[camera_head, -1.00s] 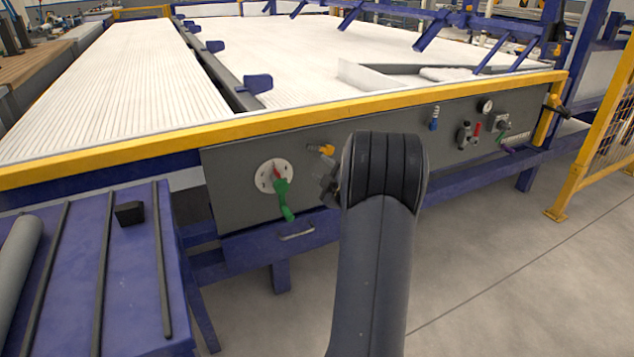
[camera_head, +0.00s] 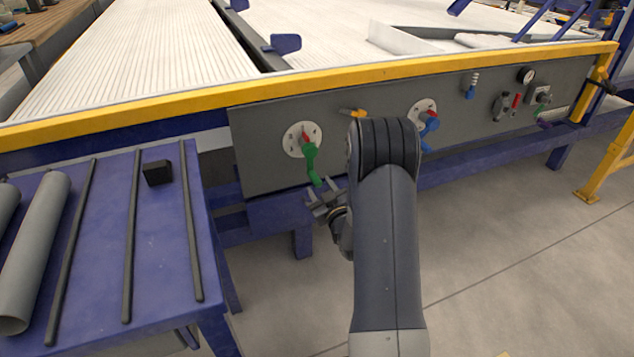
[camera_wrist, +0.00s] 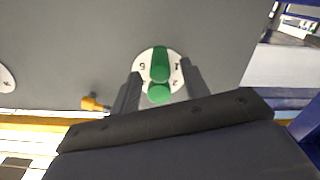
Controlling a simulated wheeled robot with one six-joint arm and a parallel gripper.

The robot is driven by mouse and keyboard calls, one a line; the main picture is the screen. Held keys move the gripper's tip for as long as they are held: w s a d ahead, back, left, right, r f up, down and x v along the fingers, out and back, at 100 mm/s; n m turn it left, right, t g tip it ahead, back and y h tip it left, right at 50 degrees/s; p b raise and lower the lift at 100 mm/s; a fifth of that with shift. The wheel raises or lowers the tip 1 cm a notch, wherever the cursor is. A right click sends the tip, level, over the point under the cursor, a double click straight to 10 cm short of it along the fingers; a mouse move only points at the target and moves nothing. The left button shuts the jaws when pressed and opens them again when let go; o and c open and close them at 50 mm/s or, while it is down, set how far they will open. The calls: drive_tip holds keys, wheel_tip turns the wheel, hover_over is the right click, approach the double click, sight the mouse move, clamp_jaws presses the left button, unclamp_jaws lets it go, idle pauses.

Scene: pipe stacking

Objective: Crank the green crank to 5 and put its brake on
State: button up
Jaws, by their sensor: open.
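The green crank (camera_head: 311,162) sits on a round white dial (camera_head: 292,139) on the grey panel. My gripper (camera_head: 318,203) is open and empty, just below the crank's handle end. In the wrist view the green crank (camera_wrist: 160,65) and its round knob (camera_wrist: 159,94) appear between the open fingers of my gripper (camera_wrist: 161,72), apart from both. A yellow-orange lever (camera_head: 352,112), also in the wrist view (camera_wrist: 93,103), is up and right of the dial.
Gauges and valves (camera_head: 526,76) are further right. A blue table (camera_head: 95,270) with grey pipes (camera_head: 35,250) and a black block (camera_head: 157,173) stands left. The floor ahead is open.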

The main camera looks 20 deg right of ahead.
sight(313, 165)
drive_tip(key=shift+w+b, duration=0.35)
drive_tip(key=shift+w, duration=1.85)
clamp_jaws()
